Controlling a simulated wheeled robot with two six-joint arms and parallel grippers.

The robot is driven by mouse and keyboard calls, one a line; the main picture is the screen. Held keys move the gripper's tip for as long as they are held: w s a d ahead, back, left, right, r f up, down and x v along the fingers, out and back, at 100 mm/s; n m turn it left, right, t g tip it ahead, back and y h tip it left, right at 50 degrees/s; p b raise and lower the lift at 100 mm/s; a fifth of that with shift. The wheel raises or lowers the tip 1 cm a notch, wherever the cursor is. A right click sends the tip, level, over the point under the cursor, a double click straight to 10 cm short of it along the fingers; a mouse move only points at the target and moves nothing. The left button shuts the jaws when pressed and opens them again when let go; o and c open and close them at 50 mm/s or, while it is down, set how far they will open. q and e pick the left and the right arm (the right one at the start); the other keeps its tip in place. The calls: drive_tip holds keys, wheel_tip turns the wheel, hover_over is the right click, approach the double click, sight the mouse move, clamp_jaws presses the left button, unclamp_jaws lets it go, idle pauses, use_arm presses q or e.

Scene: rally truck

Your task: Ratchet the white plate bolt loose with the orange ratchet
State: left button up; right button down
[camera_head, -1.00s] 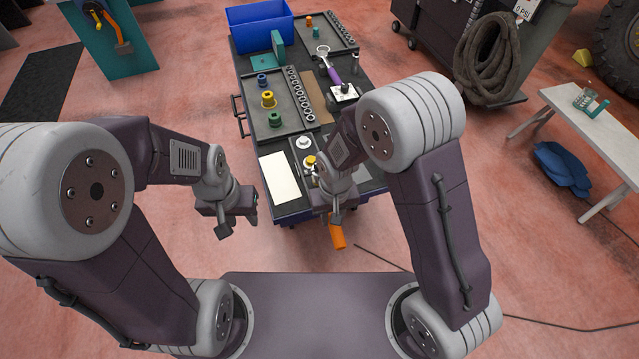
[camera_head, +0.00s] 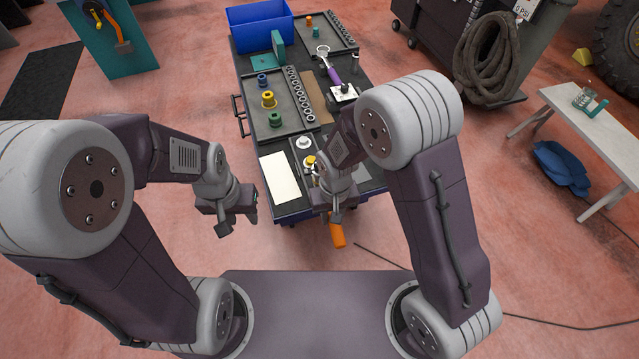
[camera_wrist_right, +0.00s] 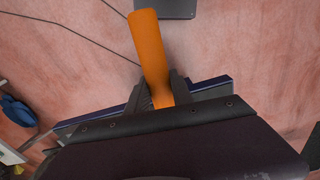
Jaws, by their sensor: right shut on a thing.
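The orange ratchet (camera_head: 337,235) shows its handle sticking out below my right gripper (camera_head: 331,212), at the near edge of the cart. My right gripper (camera_wrist_right: 162,88) is shut on this orange handle (camera_wrist_right: 150,48) in the right wrist view. The ratchet's head is hidden behind my gripper and wrist. A white round bolt-like piece (camera_head: 303,142) stands on a dark plate on the cart, left of my right arm. A yellow piece (camera_head: 310,161) is just nearer. I cannot tell whether the ratchet touches a bolt. My left gripper (camera_head: 238,225) is open and empty, left of the cart.
The cart carries a blank white sheet (camera_head: 281,178), a tray (camera_head: 259,123) with coloured sockets, a purple-handled tool (camera_head: 331,73) and a blue bin (camera_head: 260,24). A white bench (camera_head: 600,125) stands at the right. The floor between is mostly clear.

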drive_tip(key=shift+r+p, duration=0.45)
drive_tip(key=shift+r, duration=0.05)
drive_tip(key=shift+r+p, duration=1.35)
drive_tip(key=shift+r, duration=0.05)
wheel_tip(320, 180, up, 4)
drive_tip(key=p, duration=0.3)
drive_tip(key=shift+p, duration=0.4)
